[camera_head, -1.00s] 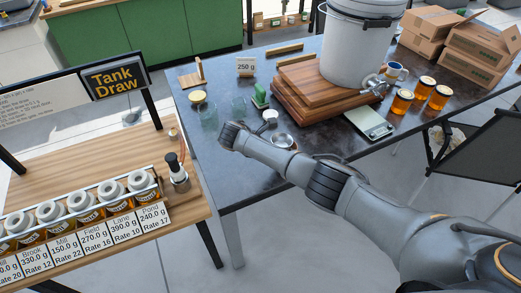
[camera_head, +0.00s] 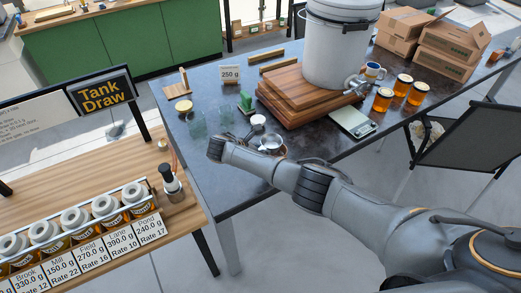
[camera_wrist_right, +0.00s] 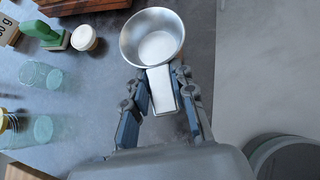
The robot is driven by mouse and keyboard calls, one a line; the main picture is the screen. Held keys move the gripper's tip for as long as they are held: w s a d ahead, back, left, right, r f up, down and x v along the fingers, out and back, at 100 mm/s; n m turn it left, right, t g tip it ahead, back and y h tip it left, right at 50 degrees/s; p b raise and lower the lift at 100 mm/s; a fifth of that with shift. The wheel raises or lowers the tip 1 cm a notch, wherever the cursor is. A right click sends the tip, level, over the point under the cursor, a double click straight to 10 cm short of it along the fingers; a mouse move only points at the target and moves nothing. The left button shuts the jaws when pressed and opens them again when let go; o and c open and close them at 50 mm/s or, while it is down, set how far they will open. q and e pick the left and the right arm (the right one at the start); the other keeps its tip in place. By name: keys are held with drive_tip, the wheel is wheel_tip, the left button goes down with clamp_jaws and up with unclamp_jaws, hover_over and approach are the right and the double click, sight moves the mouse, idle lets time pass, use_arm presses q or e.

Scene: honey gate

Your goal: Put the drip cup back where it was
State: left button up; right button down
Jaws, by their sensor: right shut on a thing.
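The drip cup, a round shiny metal cup with a flat tab handle, shows in the head view (camera_head: 271,142) just behind my right forearm, near the dark table's front edge. In the right wrist view the cup (camera_wrist_right: 152,38) is empty. My right gripper (camera_wrist_right: 163,88) is shut on its tab, one finger on each side. In the head view my forearm hides the fingers. I cannot tell whether the cup touches the table. The white bucket (camera_head: 342,45) with a metal tap (camera_head: 357,86) stands on stacked wooden boards (camera_head: 290,108). My left gripper is out of view.
A white-topped round item (camera_head: 258,120), a green-handled stamp (camera_head: 245,102) and clear glasses (camera_head: 197,124) stand left of the cup. A scale (camera_head: 353,121) and honey jars (camera_head: 383,99) are to the right. A wooden stand with a jar rack (camera_head: 90,222) is at front left.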

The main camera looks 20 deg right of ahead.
drive_tip(key=shift+r+p, duration=0.35)
drive_tip(key=shift+r, duration=0.25)
drive_tip(key=shift+d, duration=0.1)
drive_tip(key=shift+f, duration=0.1)
